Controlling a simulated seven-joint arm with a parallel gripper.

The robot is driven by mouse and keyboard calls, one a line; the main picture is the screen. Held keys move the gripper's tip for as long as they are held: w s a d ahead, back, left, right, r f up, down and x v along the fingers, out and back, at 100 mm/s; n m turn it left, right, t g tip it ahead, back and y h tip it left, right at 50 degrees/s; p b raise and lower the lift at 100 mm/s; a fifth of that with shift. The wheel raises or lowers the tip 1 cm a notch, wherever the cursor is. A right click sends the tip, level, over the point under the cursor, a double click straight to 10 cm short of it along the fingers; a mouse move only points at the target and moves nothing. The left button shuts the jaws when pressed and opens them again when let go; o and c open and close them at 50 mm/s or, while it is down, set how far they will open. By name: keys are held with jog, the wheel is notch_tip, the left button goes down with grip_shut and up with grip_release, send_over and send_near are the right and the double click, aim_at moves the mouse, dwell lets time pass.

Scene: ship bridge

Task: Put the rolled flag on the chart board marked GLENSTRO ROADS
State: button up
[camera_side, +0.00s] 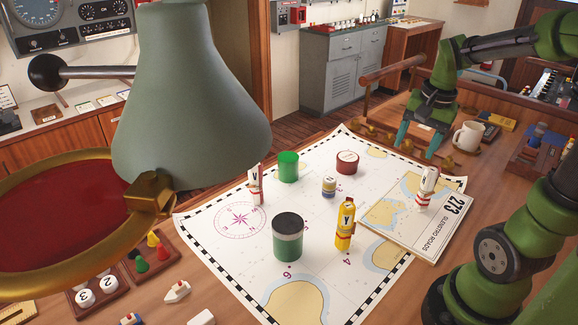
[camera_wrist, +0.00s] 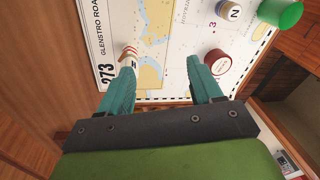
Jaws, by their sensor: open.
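The chart board (camera_side: 440,235), marked 273 and GLENSTRO ROADS, lies at the right edge of the big chart; it also shows at upper left in the wrist view (camera_wrist: 98,40). A white roll with red bands, which looks like a rolled flag (camera_side: 427,187), stands on the board; it also shows in the wrist view (camera_wrist: 128,56). A similar white and red roll (camera_side: 256,184) and a yellow one (camera_side: 345,224) stand on the big chart. My gripper (camera_side: 421,142) is open and empty, beyond the board in the side view. Its teal fingers (camera_wrist: 161,72) are apart in the wrist view.
On the big chart (camera_side: 225,245) stand a green can (camera_side: 288,167), a red can (camera_side: 347,162), a small banded cylinder (camera_side: 328,186) and a green-grey can (camera_side: 287,238). A white mug (camera_side: 468,136) stands near my gripper. A lamp (camera_side: 190,100) blocks part of the side view.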

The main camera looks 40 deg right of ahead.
jog(key=a+r+n+t+y, duration=0.1)
jog(key=a+r+n+t, duration=0.1)
jog(key=a+n, duration=0.3)
jog(key=s+a+r+n+t+y, duration=0.1)
jog(key=a+n, duration=0.4)
jog(key=a, duration=0.9)
jog(key=shift+s+a+r+t, duration=0.15)
jog(key=shift+r+t, duration=0.3)
jog(key=shift+t, duration=0.65)
